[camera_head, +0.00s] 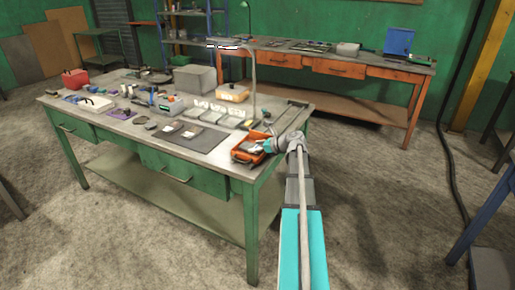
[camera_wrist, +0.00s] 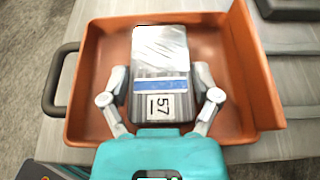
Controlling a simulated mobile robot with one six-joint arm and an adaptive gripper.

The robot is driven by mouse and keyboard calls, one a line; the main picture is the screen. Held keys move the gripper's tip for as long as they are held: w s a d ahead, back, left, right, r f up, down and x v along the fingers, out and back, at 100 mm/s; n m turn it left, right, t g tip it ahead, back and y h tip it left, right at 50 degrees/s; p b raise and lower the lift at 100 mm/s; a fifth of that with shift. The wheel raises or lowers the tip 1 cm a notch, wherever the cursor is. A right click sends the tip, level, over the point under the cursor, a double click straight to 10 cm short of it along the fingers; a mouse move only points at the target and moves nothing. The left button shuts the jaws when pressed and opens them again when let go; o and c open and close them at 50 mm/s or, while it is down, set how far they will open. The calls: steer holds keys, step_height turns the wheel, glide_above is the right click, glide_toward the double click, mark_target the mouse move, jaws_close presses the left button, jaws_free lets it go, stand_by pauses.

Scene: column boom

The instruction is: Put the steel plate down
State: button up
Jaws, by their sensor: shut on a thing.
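The steel plate (camera_wrist: 160,55) is a grey block-like piece with a blue stripe and a white label reading 57. In the wrist view it is between the two fingers of my gripper (camera_wrist: 161,97), which is shut on its sides. The plate is over or inside an orange tray (camera_wrist: 85,80) with a dark handle on its left. I cannot tell whether the plate touches the tray floor. In the head view my gripper (camera_head: 262,146) reaches into the orange tray (camera_head: 240,160) at the right front corner of the green workbench; the plate is hard to make out there.
The workbench top (camera_head: 215,165) carries a dark mat (camera_head: 200,140), white bins (camera_head: 215,112), a grey box (camera_head: 195,79) and a red box (camera_head: 75,78). A lamp post (camera_head: 253,85) rises behind the tray. An orange bench (camera_head: 330,68) stands farther back.

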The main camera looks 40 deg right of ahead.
steer(key=shift+f, duration=0.15)
steer(key=o, duration=1.1)
steer(key=shift+o, duration=0.2)
steer(key=shift+s+r, duration=0.1)
steer(key=shift+r, duration=0.15)
steer(key=p+v, duration=0.4)
steer(key=v, duration=0.8)
